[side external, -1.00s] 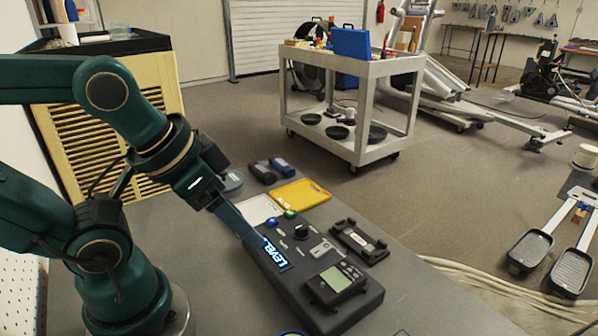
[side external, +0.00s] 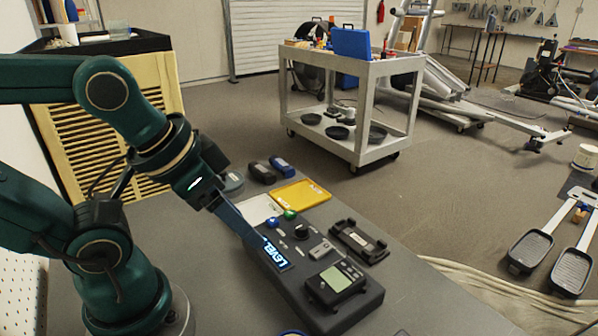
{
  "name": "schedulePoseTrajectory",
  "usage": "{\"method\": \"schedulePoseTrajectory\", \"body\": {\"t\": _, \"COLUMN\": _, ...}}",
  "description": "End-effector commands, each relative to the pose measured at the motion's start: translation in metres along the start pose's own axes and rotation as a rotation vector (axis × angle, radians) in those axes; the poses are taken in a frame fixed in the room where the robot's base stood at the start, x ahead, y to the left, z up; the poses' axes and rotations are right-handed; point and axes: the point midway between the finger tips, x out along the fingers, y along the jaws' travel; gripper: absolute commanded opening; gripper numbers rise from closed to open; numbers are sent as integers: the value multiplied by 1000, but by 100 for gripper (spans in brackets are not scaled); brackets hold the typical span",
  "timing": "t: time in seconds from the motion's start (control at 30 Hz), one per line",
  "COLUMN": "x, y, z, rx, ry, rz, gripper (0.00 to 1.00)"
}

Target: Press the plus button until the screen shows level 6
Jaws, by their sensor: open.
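A dark grey console (side external: 352,308) lies on the grey bench. Its lit blue screen (side external: 275,254) shows the word LEVEL; the level number is hidden or too small to read. My gripper (side external: 247,230) points down at the screen's far left end, and its fingers cover that part of the console. Whether the fingertips touch it, and the gap between them, cannot be made out. A blue button (side external: 271,223) and a green button (side external: 290,214) sit at the console's far end. No plus mark can be read on either.
A black knob (side external: 301,231) and a grey display unit (side external: 336,280) stand on the console. A black cradle (side external: 358,241) lies to its right. A yellow tray (side external: 300,195), a white sheet (side external: 258,209) and small dark and blue items (side external: 281,166) lie behind. The front right bench is mostly clear.

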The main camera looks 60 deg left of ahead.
Motion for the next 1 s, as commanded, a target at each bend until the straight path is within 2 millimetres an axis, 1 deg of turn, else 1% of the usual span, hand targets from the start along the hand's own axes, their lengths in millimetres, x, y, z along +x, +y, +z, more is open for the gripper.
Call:
{"method": "schedulePoseTrajectory", "body": {"t": 0.4, "x": 0, "y": 0, "z": 0, "rx": 0, "ry": 0, "rz": 0, "gripper": 64}}
{"method": "schedulePoseTrajectory", "body": {"t": 0.43, "x": 0, "y": 0, "z": 0, "rx": 0, "ry": 0, "rz": 0, "gripper": 56}}
{"method": "schedulePoseTrajectory", "body": {"t": 0.47, "x": 0, "y": 0, "z": 0, "rx": 0, "ry": 0, "rz": 0, "gripper": 45}}
{"method": "schedulePoseTrajectory", "body": {"t": 0.5, "x": 0, "y": 0, "z": 0, "rx": 0, "ry": 0, "rz": 0, "gripper": 29}}
{"method": "schedulePoseTrajectory", "body": {"t": 0.57, "x": 0, "y": 0, "z": 0, "rx": 0, "ry": 0, "rz": 0, "gripper": 6}}
{"method": "schedulePoseTrajectory", "body": {"t": 0.6, "x": 0, "y": 0, "z": 0, "rx": 0, "ry": 0, "rz": 0, "gripper": 0}}
{"method": "schedulePoseTrajectory", "body": {"t": 1.0, "x": 0, "y": 0, "z": 0, "rx": 0, "ry": 0, "rz": 0, "gripper": 0}}
